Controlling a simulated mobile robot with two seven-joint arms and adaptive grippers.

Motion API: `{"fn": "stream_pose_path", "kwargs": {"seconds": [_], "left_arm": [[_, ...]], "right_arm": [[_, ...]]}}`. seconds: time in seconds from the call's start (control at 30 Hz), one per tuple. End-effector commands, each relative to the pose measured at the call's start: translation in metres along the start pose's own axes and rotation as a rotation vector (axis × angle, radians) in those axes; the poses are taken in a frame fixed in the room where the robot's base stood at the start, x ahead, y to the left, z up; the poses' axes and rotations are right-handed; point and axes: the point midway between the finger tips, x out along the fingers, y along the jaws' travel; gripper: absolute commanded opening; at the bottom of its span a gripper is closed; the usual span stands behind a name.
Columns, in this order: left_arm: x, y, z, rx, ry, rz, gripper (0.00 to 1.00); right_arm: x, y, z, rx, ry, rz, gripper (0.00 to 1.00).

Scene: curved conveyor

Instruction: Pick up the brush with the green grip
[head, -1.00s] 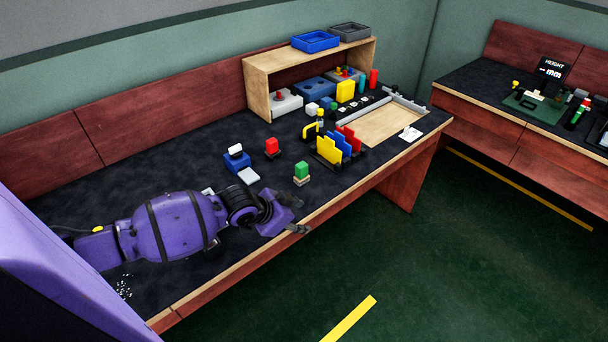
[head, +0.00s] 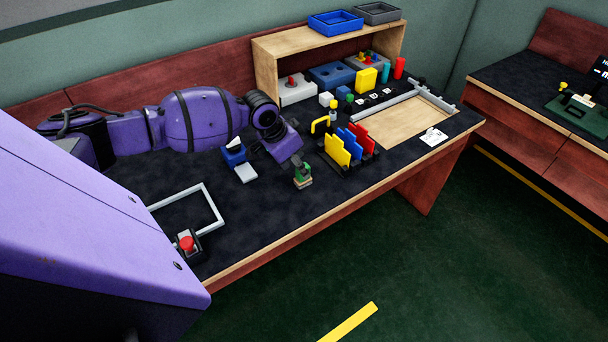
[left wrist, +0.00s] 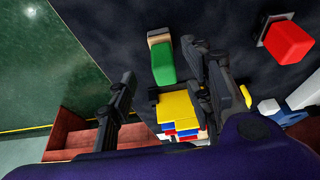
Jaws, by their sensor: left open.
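The brush with the green grip (head: 304,173) stands on the dark table near its front edge, partly covered by my left gripper (head: 298,167). In the left wrist view the green grip (left wrist: 164,65) and a tan base (left wrist: 158,38) show clearly. My left gripper (left wrist: 160,62) is open, with one finger on each side of the green grip in that view. I see no clear contact, and the height of the fingers above the table is hard to tell. My right gripper is not in view.
A rack with yellow, blue and red plates (head: 338,150) stands right of the brush. A white-and-blue item (head: 234,154) is to its left. A red button (head: 187,243) sits near the front edge.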

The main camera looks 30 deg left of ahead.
Motion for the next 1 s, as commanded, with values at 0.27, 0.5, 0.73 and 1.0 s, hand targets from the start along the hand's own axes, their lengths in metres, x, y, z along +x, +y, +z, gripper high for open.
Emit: {"fn": "stream_pose_path", "kwargs": {"seconds": [0.27,0.5,0.73,1.0], "left_arm": [[0.039,-0.003,-0.001,0.001,0.001,0.000,0.47],[0.043,-0.003,-0.001,0.003,0.001,-0.002,0.47],[0.043,-0.003,-0.001,0.002,0.001,-0.002,0.25],[0.043,-0.003,-0.001,0.002,0.002,-0.002,0.00]], "right_arm": [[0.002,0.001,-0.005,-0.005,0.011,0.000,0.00],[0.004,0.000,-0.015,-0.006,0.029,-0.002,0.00],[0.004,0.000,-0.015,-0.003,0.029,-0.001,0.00],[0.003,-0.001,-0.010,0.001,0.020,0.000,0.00]]}}
